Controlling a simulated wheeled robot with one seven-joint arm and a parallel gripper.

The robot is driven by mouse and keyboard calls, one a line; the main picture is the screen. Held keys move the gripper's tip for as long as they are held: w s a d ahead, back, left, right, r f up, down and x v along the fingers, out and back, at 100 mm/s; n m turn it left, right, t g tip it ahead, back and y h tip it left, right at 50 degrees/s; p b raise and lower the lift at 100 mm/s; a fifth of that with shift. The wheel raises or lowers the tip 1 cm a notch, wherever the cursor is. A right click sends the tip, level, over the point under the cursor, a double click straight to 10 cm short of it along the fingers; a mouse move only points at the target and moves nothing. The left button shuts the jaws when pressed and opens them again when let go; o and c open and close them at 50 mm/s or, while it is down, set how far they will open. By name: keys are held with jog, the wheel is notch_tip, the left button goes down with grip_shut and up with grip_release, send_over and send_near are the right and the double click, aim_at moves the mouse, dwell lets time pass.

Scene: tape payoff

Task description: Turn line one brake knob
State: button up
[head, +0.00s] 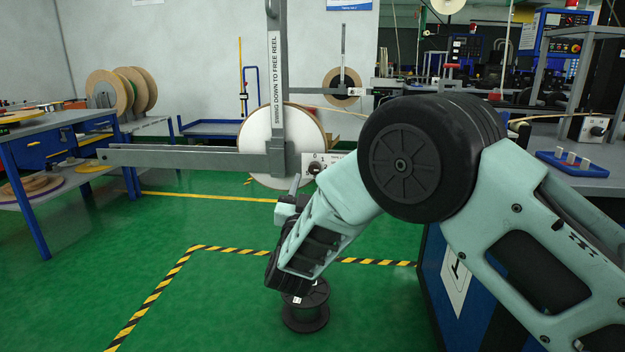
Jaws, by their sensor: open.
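A white panel (340,160) with a small dark round knob (314,167) stands beside a large white reel (262,150). I take this knob for the brake knob, but its line number cannot be read. My gripper (294,188) is open, just below and left of the knob in the picture. Only a little of the gripper shows; my forearm hides most of it, and whether it touches the panel cannot be told. My arm covers the panel's right part.
A grey swing arm (278,70) labelled "SWING DOWN TO FREE REEL" stands upright before the reel, with a long horizontal bar (180,156) reaching left. A black spool (306,312) is on the green floor below my arm. A blue workbench (70,135) stands left; the floor between is clear.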

aim_at(314, 171)
jog(key=shift+x, duration=1.9)
jog(key=c, duration=1)
jog(key=shift+n, duration=0.3)
jog(key=n+y+p, duration=0.1)
jog(key=n+y, duration=0.1)
jog(key=n, duration=0.1)
jog(key=n+y+p, duration=0.1)
jog(key=n+p, duration=0.1)
jog(key=n, duration=0.1)
jog(key=shift+s+d+r+y, duration=0.1)
jog(key=shift+d+r+y, duration=0.1)
jog(key=shift+y, duration=0.2)
jog(key=shift+f+n+g+y+p, duration=0.15)
jog(key=shift+n+y+p, duration=0.55)
jog(key=shift+n, duration=0.75)
jog(key=shift+r+n+g+y+p, duration=0.15)
jog(key=shift+n+y+p, duration=0.55)
jog(key=shift+n, duration=0.75)
jog(key=shift+f+n, duration=0.2)
jog(key=shift+n, duration=0.1)
